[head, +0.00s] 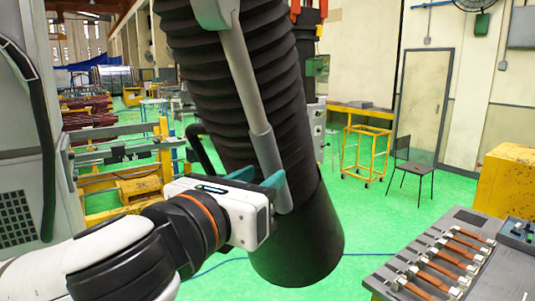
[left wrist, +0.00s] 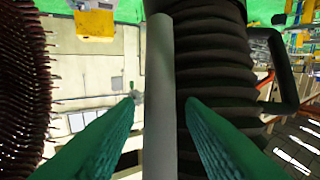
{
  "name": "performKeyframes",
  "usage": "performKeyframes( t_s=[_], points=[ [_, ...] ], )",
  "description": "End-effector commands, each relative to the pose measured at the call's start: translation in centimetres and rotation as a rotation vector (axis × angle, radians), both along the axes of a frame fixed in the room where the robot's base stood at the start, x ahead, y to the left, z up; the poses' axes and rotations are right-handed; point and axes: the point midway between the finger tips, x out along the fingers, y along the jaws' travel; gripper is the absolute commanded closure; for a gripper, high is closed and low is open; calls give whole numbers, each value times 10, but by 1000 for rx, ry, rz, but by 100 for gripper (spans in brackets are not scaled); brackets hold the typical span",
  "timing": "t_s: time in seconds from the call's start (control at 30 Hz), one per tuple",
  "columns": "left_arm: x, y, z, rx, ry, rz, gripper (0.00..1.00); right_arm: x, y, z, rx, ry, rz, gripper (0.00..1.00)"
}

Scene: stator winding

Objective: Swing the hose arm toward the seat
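The hose arm is a thick black ribbed hose (head: 235,90) with a smooth black hood (head: 305,245) at its lower end and a slim grey rod (head: 240,70) along its front. It hangs, slightly tilted, in the middle of the head view. My left gripper (head: 268,181) is at the rod's lower part. In the left wrist view the grey rod (left wrist: 160,95) runs between the two green fingers, with a gap on each side. The ribbed hose (left wrist: 215,70) is just behind. A black chair (head: 413,160) stands at the right, apart from the hose. My right gripper is out of view.
A black loop handle (head: 200,150) sticks out from the hose's left side. A bench (head: 470,215) with copper-coloured bars stands at the lower right. A yellow trolley (head: 365,150) and yellow block (head: 508,185) stand beyond. Green floor lies open between hose and chair.

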Motion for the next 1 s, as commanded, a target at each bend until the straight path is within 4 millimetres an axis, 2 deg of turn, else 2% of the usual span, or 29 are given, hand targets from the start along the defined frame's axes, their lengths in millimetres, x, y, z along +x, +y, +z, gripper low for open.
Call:
performKeyframes(
  t_s=[0.03,0.2,0.57,0.7,0.8,1.0],
  points=[
    [8,-4,2,0,4,1,64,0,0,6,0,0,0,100],
    [22,-12,1,-1,2,0,64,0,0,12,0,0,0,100],
    [27,-14,0,0,-1,0,64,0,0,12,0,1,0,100],
    [26,-14,0,-1,0,0,87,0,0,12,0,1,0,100],
    [26,-14,0,-1,0,0,100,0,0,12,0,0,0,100],
    [26,-17,0,-2,0,-2,100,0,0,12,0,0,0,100]
  ],
)
